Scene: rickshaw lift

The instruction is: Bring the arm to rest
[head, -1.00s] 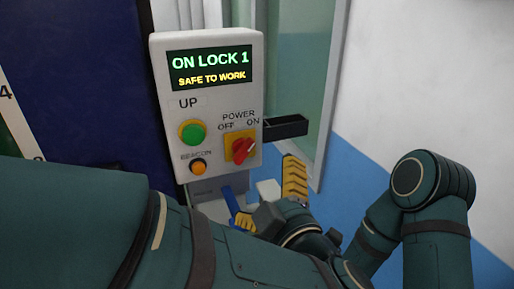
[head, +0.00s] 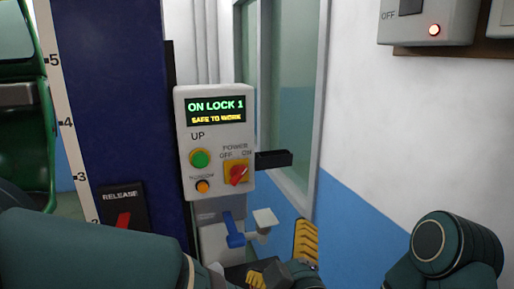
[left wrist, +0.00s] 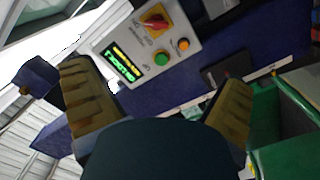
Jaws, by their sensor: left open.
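My left gripper (head: 280,262) is low in the head view, below the control box, partly cut off by the frame and my own arm. Its yellow ridged fingers are apart with nothing seen between them. In the left wrist view the open fingers (left wrist: 160,105) stand either side of my dark arm link, with the control box behind them. The control box (head: 214,142) reads "ON LOCK 1, SAFE TO WORK". It has a green UP button (head: 199,159), an orange button (head: 202,186) and a red power knob (head: 238,175). My right gripper is not seen.
A black bracket (head: 273,159) juts from the box. A blue lever (head: 234,232) sits below it. A wall switch box (head: 430,22) has a lit red lamp.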

